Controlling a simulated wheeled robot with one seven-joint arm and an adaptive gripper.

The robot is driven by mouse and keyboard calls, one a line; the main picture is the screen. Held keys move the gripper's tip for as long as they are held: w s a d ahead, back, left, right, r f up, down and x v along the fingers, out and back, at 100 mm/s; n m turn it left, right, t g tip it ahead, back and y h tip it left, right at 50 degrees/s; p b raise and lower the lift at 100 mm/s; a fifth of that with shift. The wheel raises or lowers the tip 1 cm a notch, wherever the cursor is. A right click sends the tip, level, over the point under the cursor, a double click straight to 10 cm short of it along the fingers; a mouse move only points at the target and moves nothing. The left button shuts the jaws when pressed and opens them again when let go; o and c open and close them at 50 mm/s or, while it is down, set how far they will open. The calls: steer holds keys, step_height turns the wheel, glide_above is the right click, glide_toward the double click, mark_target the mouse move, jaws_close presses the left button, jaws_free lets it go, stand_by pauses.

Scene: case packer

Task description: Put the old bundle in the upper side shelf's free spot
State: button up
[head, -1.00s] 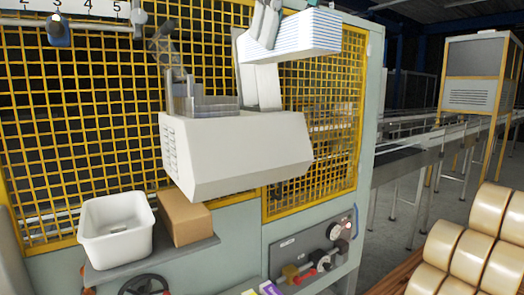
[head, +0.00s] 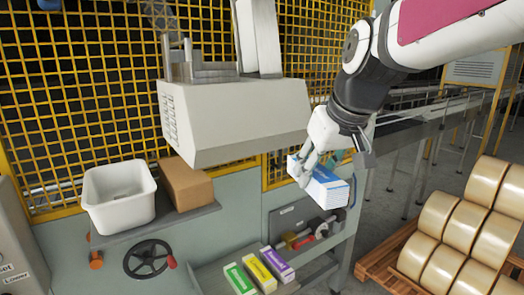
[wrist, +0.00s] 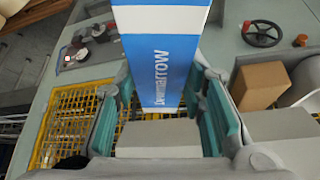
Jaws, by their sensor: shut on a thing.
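The old bundle (head: 326,190), a blue and white stack with striped edges, is in my gripper (head: 303,172), right of centre in the head view. My gripper is shut on it and holds it in the air, in front of the machine. In the wrist view the bundle (wrist: 163,65) shows its blue face with white lettering between the teal finger pads of my gripper (wrist: 163,85). A side shelf (head: 150,231) at the left carries a white bin (head: 119,203) and a brown box (head: 187,186). A lower shelf (head: 212,272) carries green, yellow and purple packs (head: 259,274).
The white machine housing (head: 235,125) juts out left of my gripper, before a yellow mesh guard (head: 80,100). A handwheel (head: 146,258) sits below the side shelf. Large tan rolls (head: 440,225) stand on a pallet at the right.

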steer(key=w+d+f+m+h, duration=0.1)
steer(key=w+d+f, duration=0.2)
steer(key=f, duration=0.8)
steer(key=w+d+f+m, duration=0.1)
steer(key=w+d+f, duration=0.25)
steer(key=f, duration=0.85)
steer(key=w+d+f+m+h, duration=0.15)
steer(key=w+f, duration=0.25)
steer(key=f, duration=0.7)
steer(key=w+f+b, duration=0.7)
steer(key=w, duration=0.1)
steer(key=shift+w+d+y, duration=0.3)
steer(key=shift+w+y, duration=0.05)
steer(key=shift+w, duration=0.05)
